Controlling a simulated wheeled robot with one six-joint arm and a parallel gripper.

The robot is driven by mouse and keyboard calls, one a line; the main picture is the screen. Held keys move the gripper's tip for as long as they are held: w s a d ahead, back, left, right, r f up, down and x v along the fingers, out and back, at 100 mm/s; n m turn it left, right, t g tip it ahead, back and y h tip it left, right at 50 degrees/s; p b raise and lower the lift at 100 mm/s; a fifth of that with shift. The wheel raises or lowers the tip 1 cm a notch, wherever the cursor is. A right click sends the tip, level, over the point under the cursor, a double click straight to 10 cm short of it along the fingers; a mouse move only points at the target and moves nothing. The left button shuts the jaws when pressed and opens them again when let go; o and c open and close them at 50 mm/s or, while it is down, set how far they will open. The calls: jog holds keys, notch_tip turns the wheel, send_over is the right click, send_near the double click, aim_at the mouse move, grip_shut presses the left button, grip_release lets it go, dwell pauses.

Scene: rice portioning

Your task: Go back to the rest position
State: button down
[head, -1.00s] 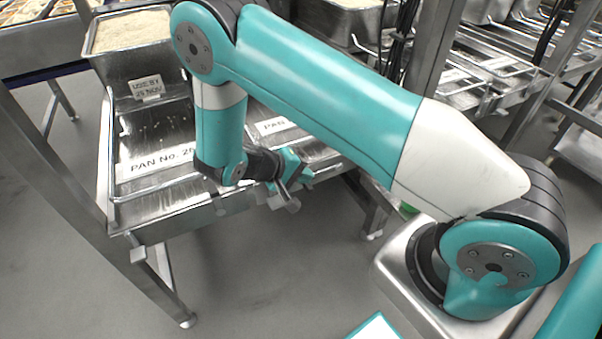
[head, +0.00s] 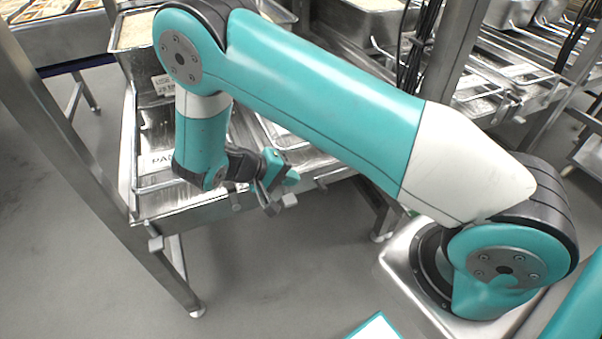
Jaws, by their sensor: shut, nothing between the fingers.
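My gripper (head: 277,204) hangs at the end of my teal and white arm, left of centre in the head view. It is shut and holds nothing. In the picture it lies over the front edge of the steel rack, and I cannot tell how far it is from the rack. My arm reaches from its base at lower right up to the left and bends down to the gripper. The arm hides part of the rack and pans behind it.
A rice pan (head: 135,32) sits at upper left. A steel post (head: 75,140) stands at left. More rails and pans fill the upper right. The grey floor (head: 270,285) in front is clear.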

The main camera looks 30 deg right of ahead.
jog(key=shift+w+a+r, duration=0.1)
jog(key=shift+a+r, duration=0.05)
jog(key=shift+a, duration=0.3)
jog(key=shift+w+a+r, duration=0.1)
jog(key=shift+a+r, duration=0.05)
jog(key=shift+a, duration=0.3)
jog(key=shift+d+r, duration=0.1)
jog(key=shift+r, duration=0.15)
jog(key=s+d+r+n+t+y, duration=0.1)
jog(key=s+r+y, duration=0.2)
jog(key=r, duration=0.3)
jog(key=s+d+r+t+y, duration=0.2)
jog(key=s+r+y, duration=0.15)
jog(key=r, duration=0.25)
jog(key=s+d+r+n+t+y, duration=0.1)
jog(key=s+r+y, duration=0.25)
jog(key=r, duration=0.25)
jog(key=s+a+r+n+g+y+p, duration=0.1)
jog(key=s+a+r+n+y+p, duration=0.1)
jog(key=a+r, duration=0.5)
jog(key=s+a+r+n+g+y+p, duration=0.1)
jog(key=s+a+r+n+y+p, duration=0.1)
jog(key=s+a+r+n+p, duration=0.3)
jog(key=s+a+r+p, duration=0.1)
jog(key=s+a+r, duration=0.1)
jog(key=s+r, duration=0.2)
jog(key=shift+a+r+y, duration=0.2)
jog(key=shift+r+y, duration=0.1)
jog(key=shift+r, duration=0.05)
